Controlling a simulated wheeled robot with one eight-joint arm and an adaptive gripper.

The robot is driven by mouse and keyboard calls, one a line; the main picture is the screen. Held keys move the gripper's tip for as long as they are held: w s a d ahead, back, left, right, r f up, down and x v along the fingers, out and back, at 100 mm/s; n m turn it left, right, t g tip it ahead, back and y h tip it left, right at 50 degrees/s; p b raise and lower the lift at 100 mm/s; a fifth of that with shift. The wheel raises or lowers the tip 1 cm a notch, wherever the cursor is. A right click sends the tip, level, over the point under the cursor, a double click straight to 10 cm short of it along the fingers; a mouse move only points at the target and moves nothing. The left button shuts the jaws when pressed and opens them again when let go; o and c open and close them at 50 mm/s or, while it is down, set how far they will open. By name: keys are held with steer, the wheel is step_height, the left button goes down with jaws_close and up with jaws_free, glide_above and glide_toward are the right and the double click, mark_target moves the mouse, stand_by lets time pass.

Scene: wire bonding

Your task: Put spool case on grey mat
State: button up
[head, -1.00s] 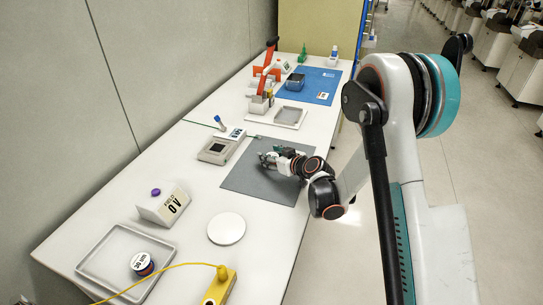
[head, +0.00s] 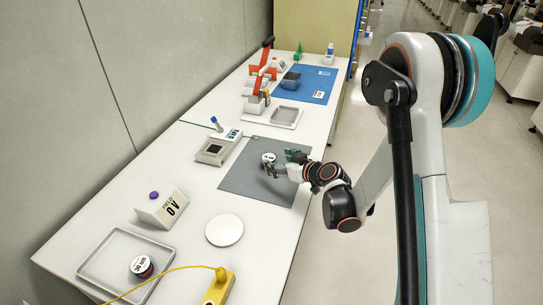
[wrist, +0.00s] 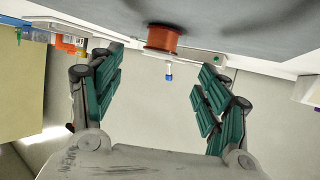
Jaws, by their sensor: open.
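A spool case (head: 268,157) with a white labelled top stands on the grey mat (head: 250,185), near its far part. In the wrist view it shows as a short orange-red cylinder (wrist: 162,38) touching the mat, with the picture upside down. My gripper (head: 281,163) is just to the right of it, low over the mat. In the wrist view its teal fingers (wrist: 160,75) are spread wide, with nothing between them, and the spool case lies beyond their tips. A second labelled spool (head: 141,266) sits in the grey tray (head: 98,259) at the front left.
A small meter (head: 212,151) is left of the mat. Beyond are a red-handled press (head: 259,85) and a blue mat (head: 318,88).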

steer(key=v, duration=0.4)
steer(key=shift+s+d+r, duration=0.15)
steer(key=shift+s+r, duration=0.05)
step_height(320, 180, up, 11)
steer(key=w+d+t, duration=0.1)
steer(key=w+t, duration=0.1)
steer(key=t, duration=0.1)
steer(key=s+d+r+m+t+h, duration=0.2)
steer(key=s+d+r+m+h, duration=0.25)
steer(key=r, duration=0.45)
steer(key=s+d+r+m+t+h, duration=0.1)
steer(key=s+d+r+m+h, duration=0.15)
steer(key=d+r+h, duration=0.4)
steer(key=s+d+f+m+g, duration=0.1)
steer(key=s+d+g, duration=0.15)
steer(key=s, duration=0.35)
steer(key=s+d+f+m+g, duration=0.1)
steer(key=s+d+f+g, duration=0.15)
steer(key=s, duration=0.35)
steer(key=s+a+f+n+g+y, duration=0.1)
steer(key=s+a+f+g, duration=0.1)
steer(key=s, duration=0.5)
steer(key=s+a+f+n+g+y, duration=0.1)
steer(key=s+a+f+g+y, duration=0.1)
steer(key=s, duration=0.5)
step_height(320, 180, down, 2)
steer(key=a+g, duration=0.1)
steer(key=a, duration=0.2)
steer(key=shift+s+y, duration=0.3)
